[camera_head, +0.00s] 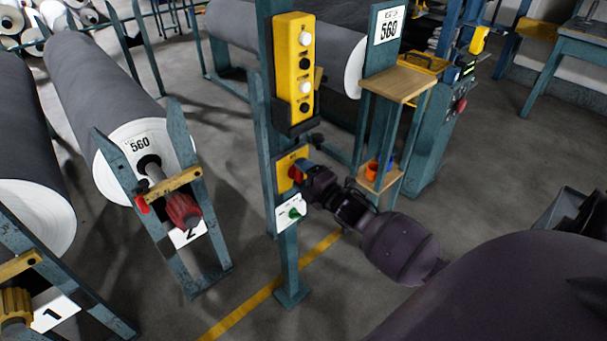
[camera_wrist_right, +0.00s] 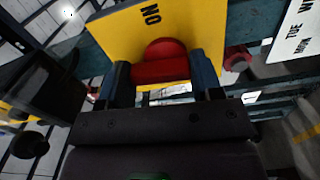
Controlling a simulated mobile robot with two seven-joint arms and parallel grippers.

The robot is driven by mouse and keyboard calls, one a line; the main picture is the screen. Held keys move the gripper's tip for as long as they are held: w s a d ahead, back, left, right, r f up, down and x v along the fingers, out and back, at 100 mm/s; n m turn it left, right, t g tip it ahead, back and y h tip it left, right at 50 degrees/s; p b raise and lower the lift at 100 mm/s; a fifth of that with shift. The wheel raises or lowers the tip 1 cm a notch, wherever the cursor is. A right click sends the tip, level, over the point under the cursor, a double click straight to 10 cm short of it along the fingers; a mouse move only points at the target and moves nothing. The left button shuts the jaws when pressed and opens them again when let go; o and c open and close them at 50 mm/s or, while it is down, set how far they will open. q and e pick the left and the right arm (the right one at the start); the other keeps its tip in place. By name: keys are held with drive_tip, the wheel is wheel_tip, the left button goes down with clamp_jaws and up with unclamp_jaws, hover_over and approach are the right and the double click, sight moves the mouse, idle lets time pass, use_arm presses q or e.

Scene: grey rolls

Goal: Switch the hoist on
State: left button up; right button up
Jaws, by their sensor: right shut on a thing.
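A yellow switch plate (camera_head: 285,161) is fixed to a teal post (camera_head: 287,262), below a yellow hoist pendant (camera_head: 294,62) with white and black buttons. On the plate is a red knob (camera_head: 295,174). My right gripper (camera_head: 302,172) reaches in from the right and is shut on this red knob. In the right wrist view the red knob (camera_wrist_right: 160,66) sits between the two dark blue fingers, in front of the yellow plate (camera_wrist_right: 122,32), where the letters ON appear upside down. The fingers partly hide the knob in the head view. My left gripper is not in view.
A wooden-topped stand (camera_head: 398,84) with small cups is at right of the post. Grey rolls on numbered stands (camera_head: 187,236) are at left. Grey floor is open around the post.

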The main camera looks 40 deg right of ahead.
drive_tip(key=m+p, duration=0.1)
drive_tip(key=m, duration=0.1)
drive_tip(key=m+p, duration=0.1)
drive_tip(key=m, duration=0.1)
drive_tip(key=shift+d+r, duration=0.1)
drive_tip(key=shift+r, duration=0.1)
drive_tip(key=m+p, duration=0.1)
drive_tip(key=m, duration=0.3)
drive_tip(key=m+p, duration=0.1)
drive_tip(key=m, duration=0.3)
drive_tip(key=f+m+p, duration=0.1)
drive_tip(key=m, duration=0.3)
drive_tip(key=shift+d, duration=0.2)
drive_tip(key=shift+m, duration=0.5)
drive_tip(key=o, duration=0.9)
